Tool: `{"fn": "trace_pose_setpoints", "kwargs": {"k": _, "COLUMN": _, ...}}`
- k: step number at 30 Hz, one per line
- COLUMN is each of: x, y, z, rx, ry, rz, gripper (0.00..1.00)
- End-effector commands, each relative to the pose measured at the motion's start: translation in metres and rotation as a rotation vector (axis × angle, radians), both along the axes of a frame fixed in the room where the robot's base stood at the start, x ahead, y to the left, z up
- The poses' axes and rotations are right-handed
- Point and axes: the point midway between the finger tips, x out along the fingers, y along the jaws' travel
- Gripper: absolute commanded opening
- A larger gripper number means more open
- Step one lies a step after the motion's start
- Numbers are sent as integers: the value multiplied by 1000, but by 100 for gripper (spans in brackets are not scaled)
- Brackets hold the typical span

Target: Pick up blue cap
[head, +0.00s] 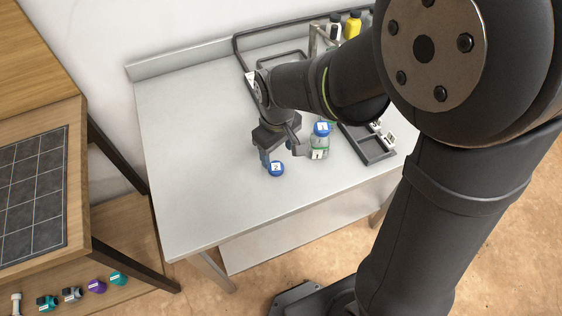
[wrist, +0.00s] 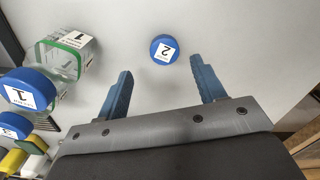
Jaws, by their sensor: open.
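A blue cap with a white label marked 2 (head: 276,169) lies on the light grey table, and it also shows in the wrist view (wrist: 163,48). My gripper (head: 281,156) is just above and behind this cap in the head view. In the wrist view my gripper (wrist: 162,76) is open, with its two blue fingers apart and nothing between them. The cap lies beyond the fingertips there, nearer the right finger. Another blue cap, labelled 1 (wrist: 28,90), sits on a clear jar (wrist: 68,55); this cap also shows in the head view (head: 322,128).
The jar with a green-edged label (head: 319,148) stands close to the right of my gripper. A dark tray (head: 374,154) and yellow and white bottles (head: 352,25) stand farther right and back. The table's left part (head: 190,150) is clear.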

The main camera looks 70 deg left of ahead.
Motion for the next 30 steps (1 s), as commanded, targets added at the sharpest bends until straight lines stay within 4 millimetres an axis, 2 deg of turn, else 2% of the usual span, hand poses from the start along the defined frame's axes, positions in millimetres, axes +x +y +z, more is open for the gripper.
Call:
{"fn": "trace_pose_setpoints", "kwargs": {"k": 12, "x": -5, "y": -6, "z": -49, "rx": -2, "ry": 0, "rz": 0, "gripper": 63}}
{"fn": "trace_pose_setpoints", "kwargs": {"k": 21, "x": -5, "y": -6, "z": -53, "rx": 0, "ry": 0, "rz": 0, "gripper": 63}}
{"fn": "trace_pose_setpoints", "kwargs": {"k": 23, "x": -5, "y": -6, "z": -53, "rx": 0, "ry": 0, "rz": 0, "gripper": 53}}
{"fn": "trace_pose_setpoints", "kwargs": {"k": 28, "x": -5, "y": -6, "z": -53, "rx": 0, "ry": 0, "rz": 0, "gripper": 20}}
{"fn": "trace_pose_setpoints", "kwargs": {"k": 29, "x": -5, "y": -6, "z": -53, "rx": 0, "ry": 0, "rz": 0, "gripper": 16}}
{"fn": "trace_pose_setpoints", "kwargs": {"k": 30, "x": -5, "y": -6, "z": -53, "rx": 0, "ry": 0, "rz": 0, "gripper": 15}}
